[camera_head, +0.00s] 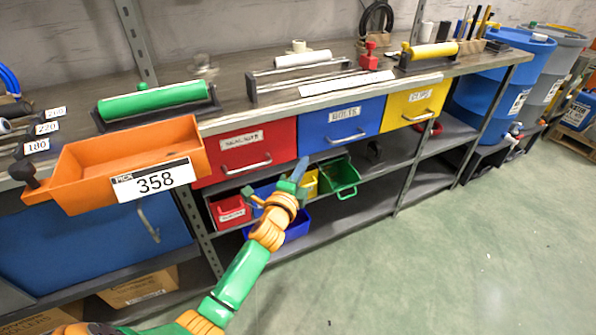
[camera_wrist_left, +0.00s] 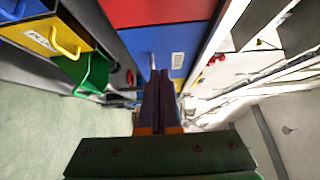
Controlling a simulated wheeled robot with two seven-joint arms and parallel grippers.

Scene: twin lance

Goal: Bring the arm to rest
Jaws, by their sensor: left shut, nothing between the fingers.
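My left arm is green and orange and comes in from the bottom left of the head view. Its gripper (camera_head: 297,172) is in front of the workbench, near the lower left edge of the blue drawer (camera_head: 352,128). In the left wrist view the two dark fingers (camera_wrist_left: 159,88) lie together, shut and empty. They point toward the blue drawer (camera_wrist_left: 160,43) and its handle; I cannot tell how close they are. My right gripper is not in view.
A red drawer (camera_head: 236,142) and a yellow drawer (camera_head: 420,105) flank the blue one. An orange tray (camera_head: 85,160) marked 358 juts out at left. A green bin (camera_head: 341,178) sits on the shelf below. The green floor (camera_head: 450,260) is clear.

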